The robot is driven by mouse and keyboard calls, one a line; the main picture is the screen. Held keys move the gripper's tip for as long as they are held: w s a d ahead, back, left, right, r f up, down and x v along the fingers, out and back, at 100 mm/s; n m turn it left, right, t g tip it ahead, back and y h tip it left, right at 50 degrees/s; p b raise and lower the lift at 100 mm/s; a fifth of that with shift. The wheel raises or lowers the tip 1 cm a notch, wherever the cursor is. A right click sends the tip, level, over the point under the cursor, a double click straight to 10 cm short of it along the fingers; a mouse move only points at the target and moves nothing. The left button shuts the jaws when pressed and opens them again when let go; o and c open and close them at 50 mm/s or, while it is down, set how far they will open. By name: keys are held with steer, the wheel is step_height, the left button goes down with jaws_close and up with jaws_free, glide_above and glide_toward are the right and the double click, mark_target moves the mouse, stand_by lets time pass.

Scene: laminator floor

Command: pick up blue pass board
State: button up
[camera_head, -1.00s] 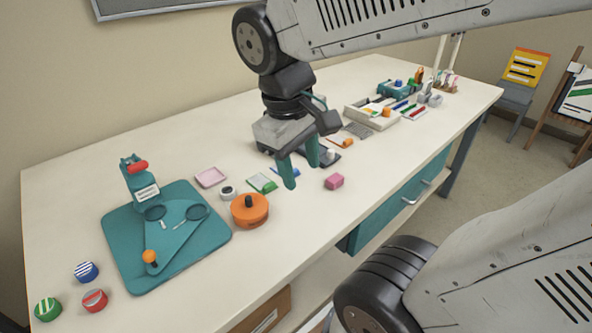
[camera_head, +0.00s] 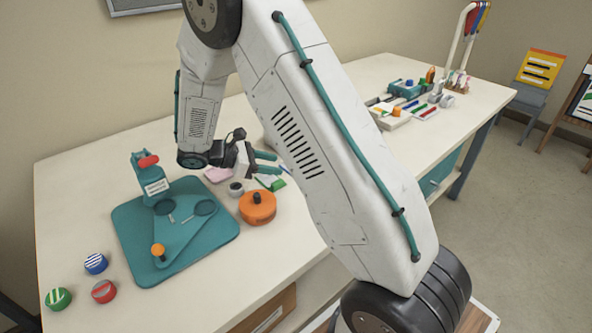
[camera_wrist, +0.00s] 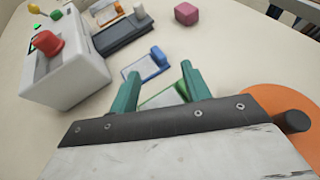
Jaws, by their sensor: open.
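The blue pass board (camera_wrist: 142,69), a small flat pale piece with blue edges and a raised blue block at one end, lies on the table in the wrist view, just beyond my fingertips. In the head view my arm largely hides its area. My gripper (camera_wrist: 160,82) is open and empty, also seen in the head view (camera_head: 272,162) above the table near the green board. The green-edged board (camera_wrist: 164,98) lies below and between my fingers in the wrist view, partly hidden by my gripper.
An orange round container (camera_head: 257,207) with a dark knob stands close by, also at the wrist view's right edge. A grey machine (camera_wrist: 65,75) with a red button stands left there. A pink block (camera_wrist: 186,13) lies beyond. The teal badge press (camera_head: 175,235) occupies the table's left.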

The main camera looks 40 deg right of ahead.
steer(key=shift+w+f, duration=0.25)
steer(key=shift+f, duration=0.25)
steer(key=shift+d+f+n, duration=0.25)
steer(key=shift+d+n, duration=0.05)
steer(key=x, duration=0.7)
steer(key=shift+s+d+r, duration=0.1)
steer(key=shift+s, duration=0.1)
jaws_close()
